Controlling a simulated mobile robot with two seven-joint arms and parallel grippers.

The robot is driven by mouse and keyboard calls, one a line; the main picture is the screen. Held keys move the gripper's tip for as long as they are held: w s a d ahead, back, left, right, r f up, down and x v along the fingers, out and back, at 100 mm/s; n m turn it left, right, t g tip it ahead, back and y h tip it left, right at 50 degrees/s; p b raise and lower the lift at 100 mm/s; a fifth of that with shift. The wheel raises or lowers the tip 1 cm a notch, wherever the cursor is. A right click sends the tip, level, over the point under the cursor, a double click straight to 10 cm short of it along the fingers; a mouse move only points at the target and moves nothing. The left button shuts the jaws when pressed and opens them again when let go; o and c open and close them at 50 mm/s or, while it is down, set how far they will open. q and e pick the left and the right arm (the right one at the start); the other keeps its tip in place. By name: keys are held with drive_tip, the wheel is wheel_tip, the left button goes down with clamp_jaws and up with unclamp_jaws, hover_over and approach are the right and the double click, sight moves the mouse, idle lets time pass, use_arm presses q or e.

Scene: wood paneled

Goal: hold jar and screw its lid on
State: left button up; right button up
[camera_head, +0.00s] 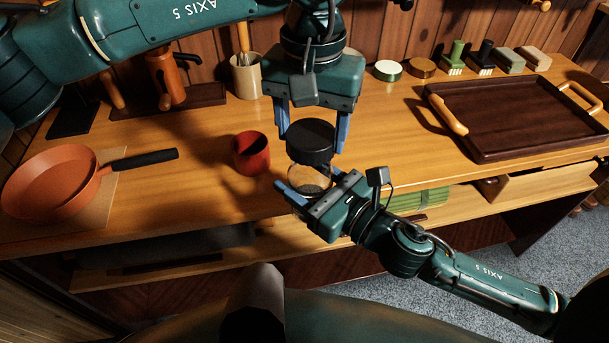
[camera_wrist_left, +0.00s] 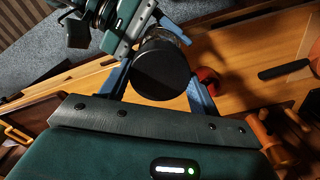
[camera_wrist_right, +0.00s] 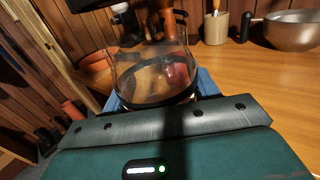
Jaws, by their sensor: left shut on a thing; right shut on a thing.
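The clear glass jar (camera_head: 312,180) is upright over the front edge of the workbench, and its glass wall also shows in the right wrist view (camera_wrist_right: 150,75). My right gripper (camera_head: 312,188) is shut around the jar low on its body. The round black lid (camera_head: 310,141) is straight above the jar in the head view and fills the middle of the left wrist view (camera_wrist_left: 160,68). My left gripper (camera_head: 314,128) points down, shut on the lid with a blue finger at each side. I cannot tell whether the lid touches the jar's rim.
A red cup (camera_head: 251,153) stands just left of the jar on the wooden workbench (camera_head: 215,195). An orange pan (camera_head: 60,183) is at far left, a dark tray (camera_head: 510,115) at right. A utensil pot (camera_head: 246,75) stands behind. An open drawer (camera_head: 550,182) juts out at right.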

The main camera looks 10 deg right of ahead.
sight(310, 186)
idle(0.5)
use_arm(q)
drive_tip(key=shift+f, duration=0.85)
drive_tip(key=shift+f, duration=0.6)
drive_tip(key=m, duration=0.9)
drive_tip(key=shift+m, duration=0.4)
drive_tip(key=o, duration=0.9)
drive_tip(key=shift+o, duration=0.2)
